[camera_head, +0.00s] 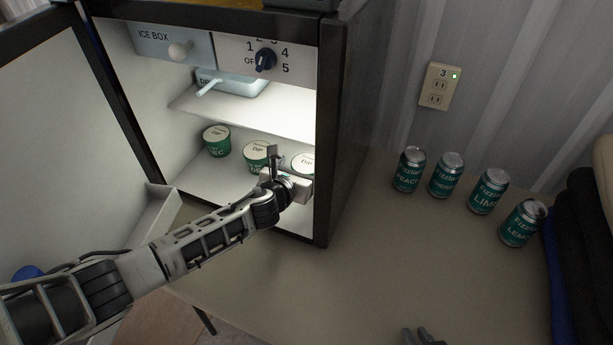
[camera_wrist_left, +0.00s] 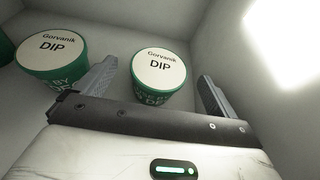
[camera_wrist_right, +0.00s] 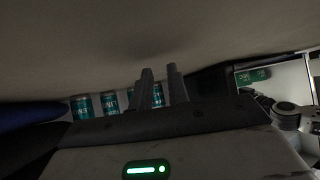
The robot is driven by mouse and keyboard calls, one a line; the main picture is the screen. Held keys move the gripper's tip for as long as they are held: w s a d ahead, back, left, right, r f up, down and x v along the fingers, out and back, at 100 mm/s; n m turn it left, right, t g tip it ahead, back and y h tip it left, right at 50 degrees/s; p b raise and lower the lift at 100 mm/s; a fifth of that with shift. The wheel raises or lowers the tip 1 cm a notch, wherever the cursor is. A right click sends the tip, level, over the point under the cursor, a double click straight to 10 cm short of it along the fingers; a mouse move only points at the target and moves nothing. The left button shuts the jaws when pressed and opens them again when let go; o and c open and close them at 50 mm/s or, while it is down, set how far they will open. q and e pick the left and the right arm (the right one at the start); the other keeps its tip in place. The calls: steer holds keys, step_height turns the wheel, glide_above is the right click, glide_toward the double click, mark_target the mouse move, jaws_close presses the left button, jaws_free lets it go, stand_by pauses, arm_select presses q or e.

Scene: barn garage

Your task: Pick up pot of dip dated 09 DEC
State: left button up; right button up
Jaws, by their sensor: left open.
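Three green dip pots with pale lids stand in the fridge: a left pot (camera_head: 216,140), a middle pot (camera_head: 257,155) and a right pot (camera_head: 303,160). My left gripper (camera_head: 285,168) is open inside the fridge, in front of the right pot and partly hiding it. In the left wrist view the right pot (camera_wrist_left: 159,75) stands upright between the open fingers, near the tips, with the middle pot (camera_wrist_left: 52,50) left of the fingers. I cannot read the full dates. My right gripper (camera_wrist_right: 158,88) is empty, its fingers a narrow gap apart, outside the fridge.
The fridge shelf (camera_head: 240,105) lies above the pots, with a blue-grey tray (camera_head: 240,86) on it. The fridge door (camera_head: 60,130) is open at the left. Several drink cans (camera_head: 445,176) stand on the table (camera_head: 390,250) at the right. The table's middle is clear.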

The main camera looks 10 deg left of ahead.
mark_target(303, 162)
arm_select(q)
steer(key=shift+b+x, duration=0.5)
steer(key=shift+x, duration=0.7)
steer(key=c, duration=1.2)
steer(key=shift+o, duration=0.2)
